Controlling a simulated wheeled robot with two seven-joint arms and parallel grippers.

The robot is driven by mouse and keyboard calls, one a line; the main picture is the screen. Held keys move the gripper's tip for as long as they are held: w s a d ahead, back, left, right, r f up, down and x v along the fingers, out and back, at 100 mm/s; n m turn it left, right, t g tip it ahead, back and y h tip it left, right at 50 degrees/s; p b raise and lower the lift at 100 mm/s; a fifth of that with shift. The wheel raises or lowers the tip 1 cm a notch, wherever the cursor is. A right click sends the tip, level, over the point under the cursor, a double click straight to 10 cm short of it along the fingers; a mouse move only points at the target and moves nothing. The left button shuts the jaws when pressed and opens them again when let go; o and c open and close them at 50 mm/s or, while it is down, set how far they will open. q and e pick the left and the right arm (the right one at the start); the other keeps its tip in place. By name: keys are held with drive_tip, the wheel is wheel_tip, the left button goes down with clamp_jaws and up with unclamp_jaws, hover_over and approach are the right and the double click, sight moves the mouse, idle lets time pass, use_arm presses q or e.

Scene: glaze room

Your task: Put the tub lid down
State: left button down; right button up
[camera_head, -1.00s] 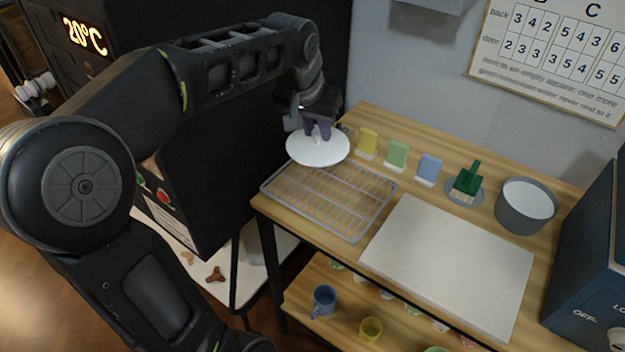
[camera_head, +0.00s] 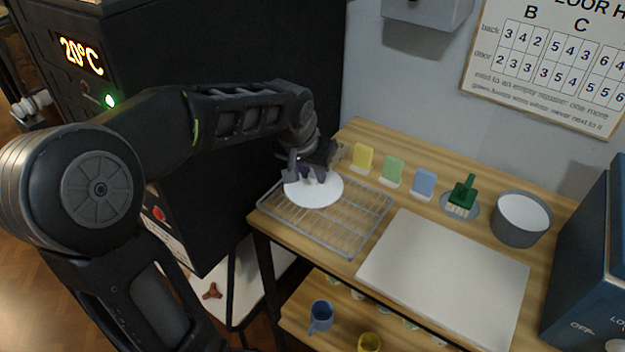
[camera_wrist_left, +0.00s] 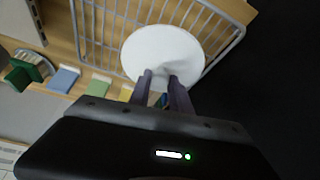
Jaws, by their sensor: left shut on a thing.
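The tub lid is a round white disc (camera_head: 315,190) at the left end of the wooden table. It is over the back left part of the wire rack (camera_head: 348,243); I cannot tell whether it touches the wires. My left gripper (camera_head: 312,175) is shut on the lid, from above and behind. In the left wrist view the lid (camera_wrist_left: 162,52) sits at the tips of the two fingers (camera_wrist_left: 162,80), with the rack behind it. The fingertips hide the small part they hold. My right gripper is not in view.
Yellow (camera_head: 362,156), green (camera_head: 392,170) and blue (camera_head: 424,183) tiles stand behind the rack. A green brush (camera_head: 464,192) and a grey tub (camera_head: 521,220) stand right of them. A white board (camera_head: 443,279) lies right of the rack. The dark kiln (camera_head: 230,130) is close on the left.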

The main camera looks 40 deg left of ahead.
sight(311, 179)
use_arm(q)
drive_tip(key=shift+f, duration=1.3)
drive_tip(key=shift+f, duration=0.1)
drive_tip(key=shift+f, duration=0.15)
drive_tip(key=c, duration=1.2)
unclamp_jaws()
drive_tip(key=shift+r, duration=0.2)
drive_tip(key=shift+s+r, duration=0.2)
drive_tip(key=shift+r, duration=0.35)
drive_tip(key=v, duration=1.1)
